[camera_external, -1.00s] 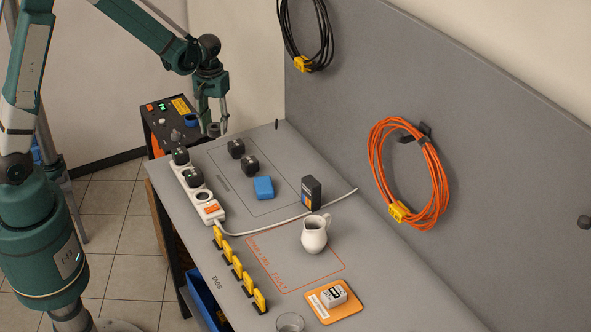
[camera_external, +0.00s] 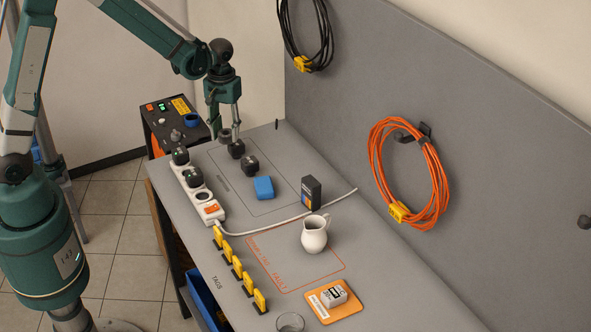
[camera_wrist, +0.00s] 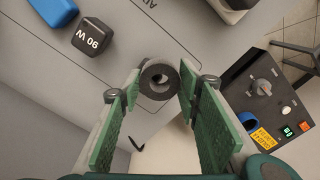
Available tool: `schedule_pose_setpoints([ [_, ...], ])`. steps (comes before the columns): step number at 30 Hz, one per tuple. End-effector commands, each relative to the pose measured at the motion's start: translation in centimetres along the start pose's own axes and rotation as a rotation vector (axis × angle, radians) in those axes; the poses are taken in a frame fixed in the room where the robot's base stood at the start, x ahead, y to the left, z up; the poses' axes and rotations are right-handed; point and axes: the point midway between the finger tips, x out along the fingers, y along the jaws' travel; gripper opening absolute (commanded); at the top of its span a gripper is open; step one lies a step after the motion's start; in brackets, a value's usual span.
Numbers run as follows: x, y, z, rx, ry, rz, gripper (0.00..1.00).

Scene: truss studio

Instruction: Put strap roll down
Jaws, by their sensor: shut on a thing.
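The strap roll (camera_wrist: 161,84) is a dark grey ring with a hole through it. In the wrist view it sits between my green fingertips, and my gripper (camera_wrist: 158,92) is shut on it. In the external view the roll (camera_external: 225,135) shows small and dark at the tips of my gripper (camera_external: 230,128), over the far end of the grey bench (camera_external: 265,135). It appears to be just above the surface, but the exact gap is hard to tell.
A white power strip (camera_external: 196,188) runs along the left edge. A control cart (camera_external: 180,125) stands beyond the bench end. A white jug (camera_external: 314,234) stands further forward.

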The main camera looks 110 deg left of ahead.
Motion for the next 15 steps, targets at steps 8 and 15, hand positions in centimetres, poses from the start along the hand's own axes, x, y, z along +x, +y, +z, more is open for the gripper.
schedule_pose_setpoints([
  [8,-0.5,5.6,3.2,0.005,0.000,0.000,0.24],
  [15,-1.0,10.5,6.5,0.005,0.000,0.000,0.24],
])
